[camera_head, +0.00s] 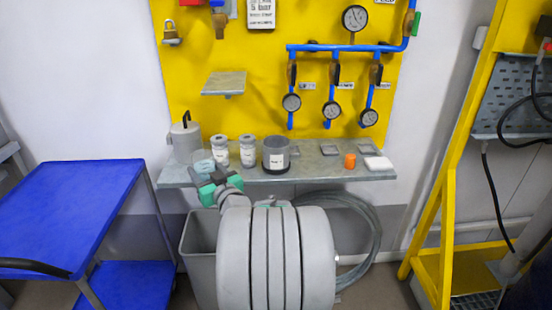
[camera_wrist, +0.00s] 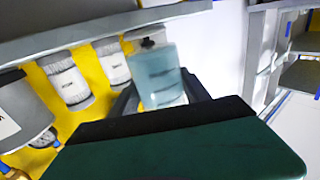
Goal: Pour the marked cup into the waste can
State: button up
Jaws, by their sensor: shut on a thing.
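A translucent pale teal cup (camera_head: 202,166) is at the left end of the shelf. In the wrist view, which looks upside down, the cup (camera_wrist: 157,72) sits between my dark fingers, with a pale band near one end. My gripper (camera_head: 208,182), with green parts, is shut on it from the front. The cup looks roughly upright; its contents and any mark are unclear. The waste can (camera_head: 198,238) is a grey open bin below the shelf's front left, partly hidden by my arm. My gripper is above its back part.
The metal shelf (camera_head: 318,172) holds a grey canister (camera_head: 184,145), two labelled white jars (camera_head: 219,150) (camera_head: 248,152), a dark labelled cup (camera_head: 276,155) and an orange piece (camera_head: 350,160). A blue cart (camera_head: 75,215) stands left, a yellow frame (camera_head: 440,200) right.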

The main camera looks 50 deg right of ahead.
jog(key=s+d+m+h+b, duration=0.1)
jog(key=d, duration=0.2)
jog(key=s+d+m+g+h+b, duration=0.1)
jog(key=s+d, duration=0.1)
jog(key=d, duration=0.1)
jog(key=s+d+h+b, duration=0.1)
jog(key=d+h+b, duration=0.1)
jog(key=d, duration=0.2)
jog(key=shift+s+f+m+g, duration=0.2)
jog(key=shift+f+m+g, duration=0.05)
jog(key=shift+m+g, duration=0.15)
jog(key=shift+r, duration=0.2)
